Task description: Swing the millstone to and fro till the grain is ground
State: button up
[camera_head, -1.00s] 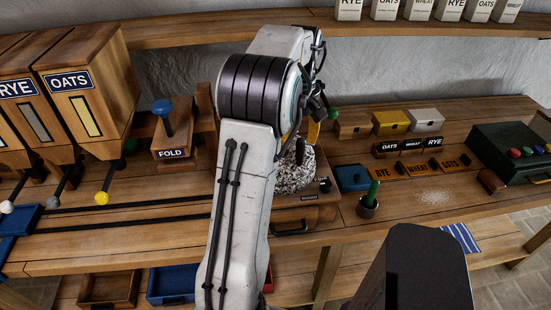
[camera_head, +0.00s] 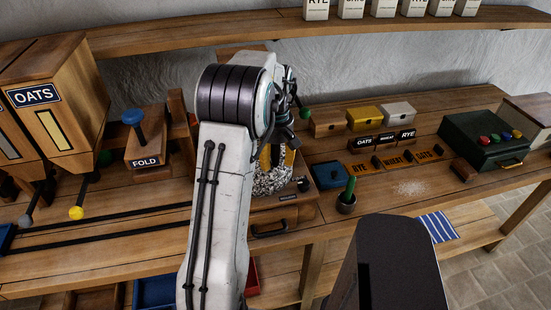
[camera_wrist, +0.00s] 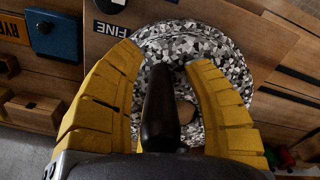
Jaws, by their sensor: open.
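The millstone is a round, black-and-white speckled stone (camera_wrist: 218,45) with a hole near its middle. A dark upright handle (camera_wrist: 160,105) stands on it. In the head view the millstone (camera_head: 272,183) sits on a wooden housing at mid-bench, partly hidden by my arm. My gripper (camera_wrist: 164,62) has its two yellow fingers apart, one on each side of the handle. Gaps show between handle and fingers. A plate marked FINE (camera_wrist: 111,29) is beside the stone. I cannot see any grain.
A drawer (camera_head: 270,231) is under the stone. An OATS hopper (camera_head: 55,110) and FOLD block (camera_head: 150,150) stand left.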

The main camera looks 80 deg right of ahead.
jog(key=shift+f, duration=0.1)
grip_shut()
dwell(0.5)
